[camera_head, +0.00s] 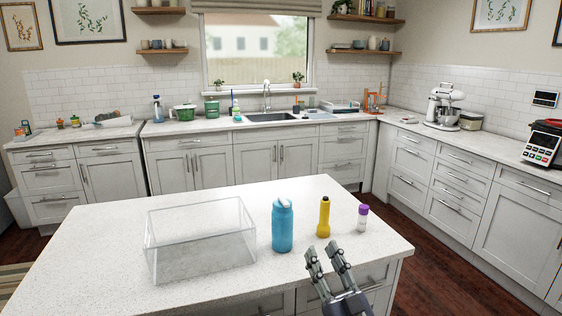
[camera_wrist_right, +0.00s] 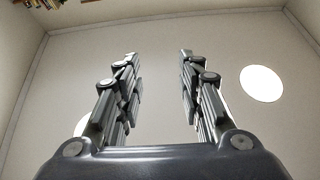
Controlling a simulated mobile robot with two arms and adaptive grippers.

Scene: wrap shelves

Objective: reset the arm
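My right gripper (camera_head: 328,258) is at the lower middle of the head view, in front of the island's right front part, fingers pointing up. My left gripper does not show in either view.
Counters with a sink (camera_head: 270,117) and a mixer (camera_head: 443,105) line the walls.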

